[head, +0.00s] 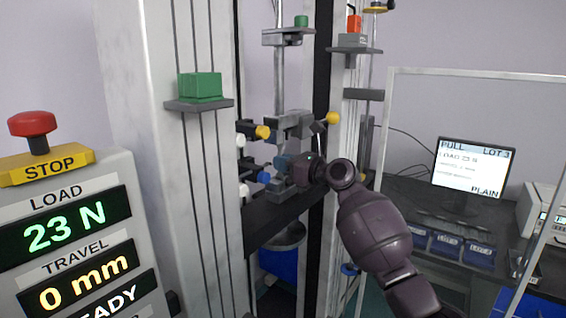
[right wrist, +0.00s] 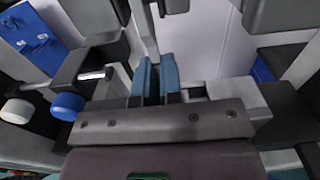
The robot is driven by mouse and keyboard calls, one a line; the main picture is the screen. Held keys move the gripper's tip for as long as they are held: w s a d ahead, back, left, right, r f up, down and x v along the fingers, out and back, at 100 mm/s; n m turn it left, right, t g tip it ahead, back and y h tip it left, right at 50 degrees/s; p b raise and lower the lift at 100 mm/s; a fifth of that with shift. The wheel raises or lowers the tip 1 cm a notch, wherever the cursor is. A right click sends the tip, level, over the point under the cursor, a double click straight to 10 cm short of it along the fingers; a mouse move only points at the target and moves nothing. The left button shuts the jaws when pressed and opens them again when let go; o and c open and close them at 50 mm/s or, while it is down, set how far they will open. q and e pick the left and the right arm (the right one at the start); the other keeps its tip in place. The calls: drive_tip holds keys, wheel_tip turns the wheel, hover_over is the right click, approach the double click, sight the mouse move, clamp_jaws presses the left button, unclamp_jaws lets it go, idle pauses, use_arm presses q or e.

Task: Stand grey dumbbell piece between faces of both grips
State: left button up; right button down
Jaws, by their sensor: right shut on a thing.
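The testing machine has an upper grip (head: 292,124) with yellow knobs at its sides and a lower grip (head: 284,188) with a blue knob (head: 263,177). My right gripper (head: 282,162) reaches in from the right at the gap between the two grips. In the right wrist view its teal fingers (right wrist: 156,78) are close together, shut on a thin dark grey strip, the dumbbell piece (right wrist: 155,86). Most of the piece is hidden by the fingers, and I cannot tell whether its ends lie between the grip faces. My left gripper is not in view.
A control panel with a red stop button (head: 33,124) reads load 23 N and travel 0 mm. A green block (head: 200,86) sits on a bracket of the column. A monitor (head: 473,167) and blue lot trays (head: 444,243) stand on the right bench.

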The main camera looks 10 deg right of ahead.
drive_tip(key=c, duration=1.2)
unclamp_jaws()
drive_tip(key=shift+s+d, duration=0.25)
drive_tip(key=b+v, duration=0.1)
drive_tip(key=v, duration=0.9)
